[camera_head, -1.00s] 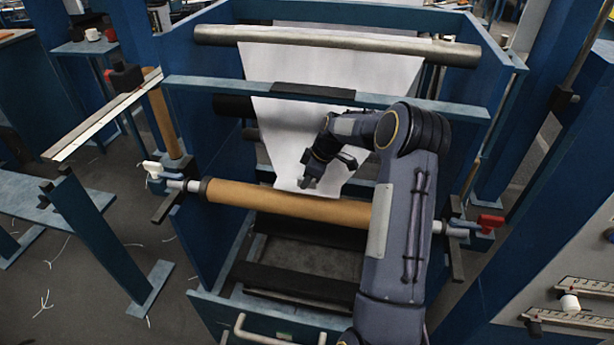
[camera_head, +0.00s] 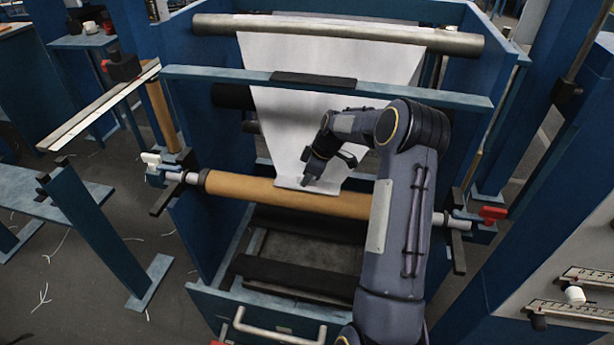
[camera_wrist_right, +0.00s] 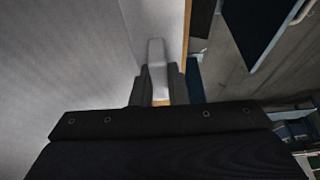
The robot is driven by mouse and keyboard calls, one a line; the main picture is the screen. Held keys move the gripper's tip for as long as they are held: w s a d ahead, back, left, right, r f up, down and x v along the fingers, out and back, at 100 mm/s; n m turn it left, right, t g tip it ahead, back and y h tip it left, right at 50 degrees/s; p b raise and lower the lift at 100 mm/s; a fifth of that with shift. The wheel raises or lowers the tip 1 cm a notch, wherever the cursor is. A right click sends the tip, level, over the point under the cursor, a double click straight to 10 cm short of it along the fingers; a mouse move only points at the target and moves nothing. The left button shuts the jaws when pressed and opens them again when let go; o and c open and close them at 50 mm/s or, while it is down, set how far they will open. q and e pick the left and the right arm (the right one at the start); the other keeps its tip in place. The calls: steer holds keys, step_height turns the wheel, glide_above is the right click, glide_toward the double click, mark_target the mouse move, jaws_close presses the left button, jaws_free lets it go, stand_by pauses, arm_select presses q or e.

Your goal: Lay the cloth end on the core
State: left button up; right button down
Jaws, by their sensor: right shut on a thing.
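The white cloth (camera_head: 285,95) hangs from the upper roller and narrows downward to its end at the brown core (camera_head: 250,189). The core lies level across the blue frame. My right gripper (camera_head: 308,182) is at the cloth's lower end, just over the core, and is shut on the cloth end. In the right wrist view, the fingers (camera_wrist_right: 157,85) pinch the white cloth (camera_wrist_right: 75,75), with a strip of brown core (camera_wrist_right: 186,30) showing beside its edge. Whether the cloth end touches the core is hard to tell. My left gripper is not in view.
A grey metal roller (camera_head: 335,33) and a blue crossbar (camera_head: 420,95) span the frame above. A white clamp handle (camera_head: 151,158) is at the core's left end and a red one (camera_head: 492,213) at its right. Below the core is an open bay with dark bars (camera_head: 290,280).

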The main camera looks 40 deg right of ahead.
steer(key=shift+f, duration=0.3)
stand_by(0.4)
steer(key=c, duration=1.3)
jaws_free()
steer(key=shift+c, duration=0.2)
steer(key=shift+v, duration=3.95)
